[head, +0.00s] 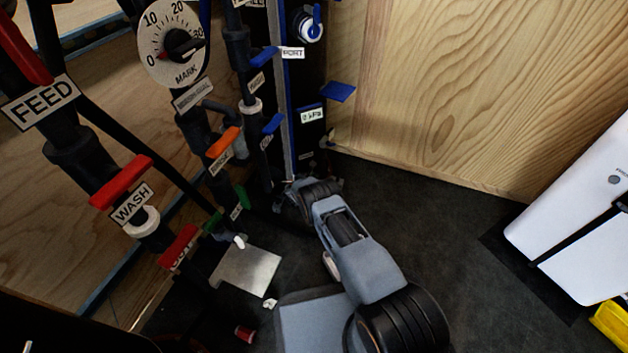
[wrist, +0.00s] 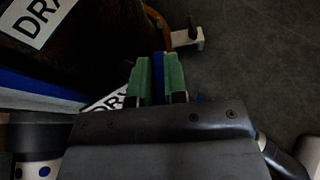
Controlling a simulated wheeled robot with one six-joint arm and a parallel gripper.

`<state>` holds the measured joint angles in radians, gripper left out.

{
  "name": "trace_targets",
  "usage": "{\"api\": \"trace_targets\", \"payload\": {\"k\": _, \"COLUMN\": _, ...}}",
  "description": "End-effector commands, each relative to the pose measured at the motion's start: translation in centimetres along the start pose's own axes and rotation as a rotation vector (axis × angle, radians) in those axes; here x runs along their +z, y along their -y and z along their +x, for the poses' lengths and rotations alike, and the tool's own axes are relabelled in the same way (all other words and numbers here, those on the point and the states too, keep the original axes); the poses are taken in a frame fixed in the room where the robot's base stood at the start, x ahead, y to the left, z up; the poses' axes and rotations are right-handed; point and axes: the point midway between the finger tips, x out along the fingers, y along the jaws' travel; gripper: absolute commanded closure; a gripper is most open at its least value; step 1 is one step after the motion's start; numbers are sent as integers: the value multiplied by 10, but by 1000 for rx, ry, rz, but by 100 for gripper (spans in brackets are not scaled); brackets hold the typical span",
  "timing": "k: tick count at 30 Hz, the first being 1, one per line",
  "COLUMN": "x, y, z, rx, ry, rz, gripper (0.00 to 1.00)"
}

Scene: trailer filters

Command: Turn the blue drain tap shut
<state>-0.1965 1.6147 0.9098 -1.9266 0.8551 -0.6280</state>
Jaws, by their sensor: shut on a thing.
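In the wrist view the two green fingertips of my gripper (wrist: 157,60) are closed on the blue drain tap (wrist: 158,78), whose narrow blue handle lies between them. The handle points up the picture, in line with the fingers. A white label with the letters "DRA" (wrist: 38,18) is at the upper left, and part of a second such label (wrist: 106,101) shows beside the left finger. In the head view my arm reaches to the foot of the pipework. The fingertips and the drain tap cannot be made out there.
Pipes with red levers (head: 122,182), an orange lever (head: 223,142) and blue levers (head: 338,92) stand left of and behind my arm. A dial (head: 172,42) is above them. A metal plate (head: 247,270) lies left of my arm.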

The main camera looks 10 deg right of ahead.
Motion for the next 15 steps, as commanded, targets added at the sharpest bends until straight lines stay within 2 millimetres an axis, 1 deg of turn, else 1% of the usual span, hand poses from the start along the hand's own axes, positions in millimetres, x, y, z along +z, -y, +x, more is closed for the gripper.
{"api": "trace_targets", "payload": {"k": 6, "x": 0, "y": 2, "z": 1, "rx": -97, "ry": 0, "rz": 40, "gripper": 100}}
{"api": "trace_targets", "payload": {"k": 15, "x": 0, "y": 3, "z": 1, "rx": -152, "ry": 0, "rz": 61, "gripper": 100}}
